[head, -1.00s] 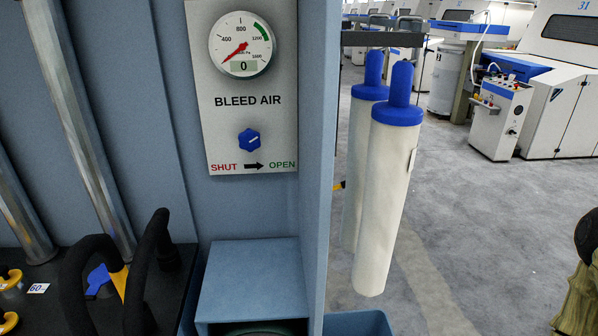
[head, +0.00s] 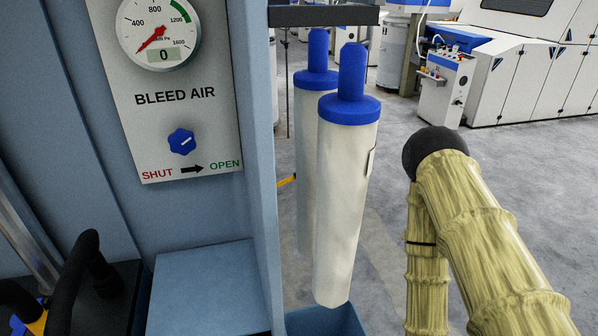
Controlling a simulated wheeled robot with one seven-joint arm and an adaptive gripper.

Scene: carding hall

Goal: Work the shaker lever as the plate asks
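A pale plate (head: 200,127) on the blue-grey cabinet reads BLEED AIR, with SHUT, an arrow and OPEN below. Its round gauge (head: 158,27) has a red needle at the low end and shows 0. A blue knob (head: 182,141) sits under the lettering, its white mark pointing up and right. I cannot clearly identify the shaker lever. A small yellow part (head: 287,181) sticks out beyond the cabinet's right edge, and black curved bars (head: 82,270) stand beside yellow parts at the lower left. My gripper is not in view.
Two white filter sleeves (head: 343,210) with blue tops hang by a dark bracket (head: 325,15), above a blue bin (head: 330,322). A blue box top (head: 205,285) juts out below the plate. My sleeved arm fills the lower right. Grey floor (head: 550,170) lies open behind.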

